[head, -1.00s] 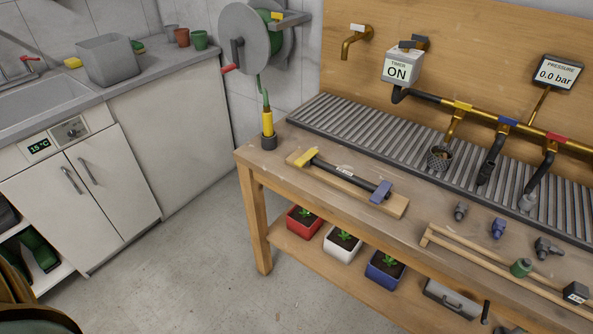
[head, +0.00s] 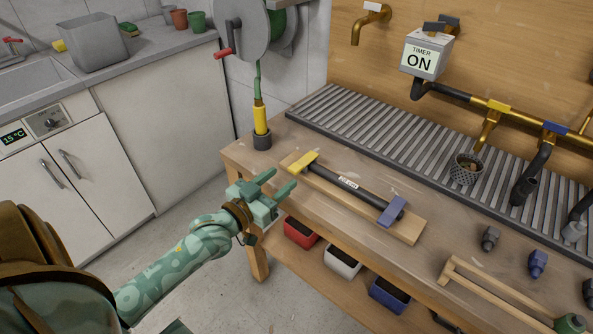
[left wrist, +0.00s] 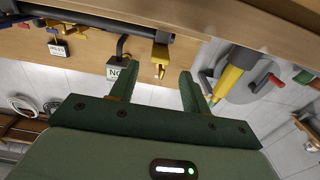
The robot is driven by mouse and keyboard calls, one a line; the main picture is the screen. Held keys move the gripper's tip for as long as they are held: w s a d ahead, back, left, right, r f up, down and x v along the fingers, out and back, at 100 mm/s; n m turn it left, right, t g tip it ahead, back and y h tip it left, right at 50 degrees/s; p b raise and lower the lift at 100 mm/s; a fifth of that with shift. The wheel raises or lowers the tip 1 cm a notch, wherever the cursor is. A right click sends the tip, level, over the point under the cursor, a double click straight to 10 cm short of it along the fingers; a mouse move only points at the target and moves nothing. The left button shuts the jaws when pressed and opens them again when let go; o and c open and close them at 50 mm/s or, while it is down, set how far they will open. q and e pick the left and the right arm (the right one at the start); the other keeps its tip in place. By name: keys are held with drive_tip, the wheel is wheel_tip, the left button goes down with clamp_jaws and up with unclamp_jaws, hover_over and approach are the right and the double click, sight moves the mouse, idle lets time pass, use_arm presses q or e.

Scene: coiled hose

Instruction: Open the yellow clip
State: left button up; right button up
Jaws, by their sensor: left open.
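The yellow clip (head: 302,163) sits on the far left end of a short black hose (head: 345,184), which lies on a wooden board (head: 412,231) on the bench. A blue clip (head: 392,211) sits at the hose's other end. My left gripper (head: 282,181) is open and empty near the bench's left front edge, just in front of and below the yellow clip, apart from it. Its two open fingers (left wrist: 158,76) also show in the left wrist view, with nothing between them. My right gripper is not in view.
A yellow-ended hose (head: 261,119) stands in a dark holder at the bench's left corner, under the reel (head: 242,28). A slatted drain (head: 370,125) lies behind the board. Loose fittings (head: 490,238) lie to the right. Pots (head: 341,258) stand on the shelf below.

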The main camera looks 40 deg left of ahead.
sight(291, 171)
use_arm(q)
drive_tip(key=w, duration=0.2)
drive_tip(key=w+b, duration=0.1)
drive_tip(key=w, duration=0.2)
drive_tip(key=shift+d+f, duration=0.15)
drive_tip(key=shift+d, duration=0.05)
drive_tip(key=shift+w, duration=0.6)
drive_tip(key=shift+r, duration=0.2)
